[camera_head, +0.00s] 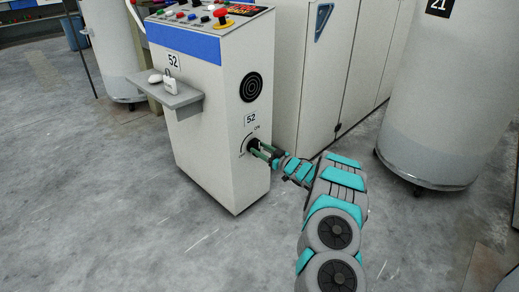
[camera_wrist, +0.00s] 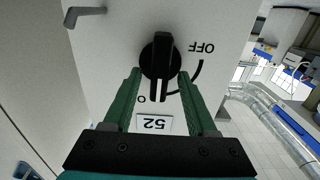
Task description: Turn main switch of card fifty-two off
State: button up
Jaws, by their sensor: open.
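The bar points toward the partly hidden ON mark, and OFF (camera_wrist: 202,47) is to the right in the wrist view. My gripper (camera_wrist: 159,75) is open, with one green finger either side of the knob. I cannot tell whether they touch it. In the head view my gripper (camera_head: 263,151) partly hides the switch.
Coloured buttons and a red mushroom button (camera_head: 221,14) are on top. A large white can marked 21 (camera_head: 435,100) stands right. The floor in front is clear.

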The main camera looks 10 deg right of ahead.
jog(key=shift+w+a, duration=0.25)
jog(key=shift+w, duration=0.1)
jog(key=shift+c, duration=0.2)
grip_shut()
